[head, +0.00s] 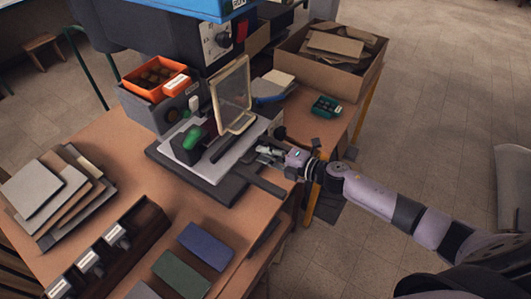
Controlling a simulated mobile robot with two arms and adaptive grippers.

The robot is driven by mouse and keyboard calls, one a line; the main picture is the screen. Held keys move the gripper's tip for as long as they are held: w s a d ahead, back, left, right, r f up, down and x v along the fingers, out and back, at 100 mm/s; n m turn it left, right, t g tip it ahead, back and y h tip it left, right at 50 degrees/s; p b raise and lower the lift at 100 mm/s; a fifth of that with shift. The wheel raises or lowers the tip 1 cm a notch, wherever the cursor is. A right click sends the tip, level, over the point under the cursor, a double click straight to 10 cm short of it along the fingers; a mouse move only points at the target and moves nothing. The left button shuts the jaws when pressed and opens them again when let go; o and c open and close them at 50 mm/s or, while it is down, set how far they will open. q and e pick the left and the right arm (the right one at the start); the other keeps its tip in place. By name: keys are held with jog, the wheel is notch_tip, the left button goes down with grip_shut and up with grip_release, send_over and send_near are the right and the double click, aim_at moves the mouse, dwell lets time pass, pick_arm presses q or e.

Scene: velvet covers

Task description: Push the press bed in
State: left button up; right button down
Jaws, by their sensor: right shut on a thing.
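The press bed is a flat dark grey slab (222,190) with a pale plate (225,160) on top, lying on the brown workbench. A dark bar (262,184) sticks out from its near right side. A clear framed cover (233,93) stands raised over the bed. A dark block with a green piece (192,139) sits on the pale plate. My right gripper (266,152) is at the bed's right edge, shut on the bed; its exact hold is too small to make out. My left gripper is out of view.
A grey box (180,107) and an orange bin (155,78) stand behind the bed. Stacked sheets (45,188), a dark rack (150,222) and coloured pads (205,246) lie in front.

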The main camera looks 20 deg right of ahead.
aim_at(250, 146)
jog(key=x, duration=0.2)
jog(key=r+x, duration=0.1)
jog(key=x, duration=0.1)
jog(key=shift+w+a, duration=0.1)
jog(key=shift+w, duration=0.15)
jog(key=c, duration=2)
grip_release()
jog(key=o, duration=0.3)
jog(key=shift+a, duration=0.1)
jog(key=shift+o, duration=0.2)
jog(key=v, duration=1.2)
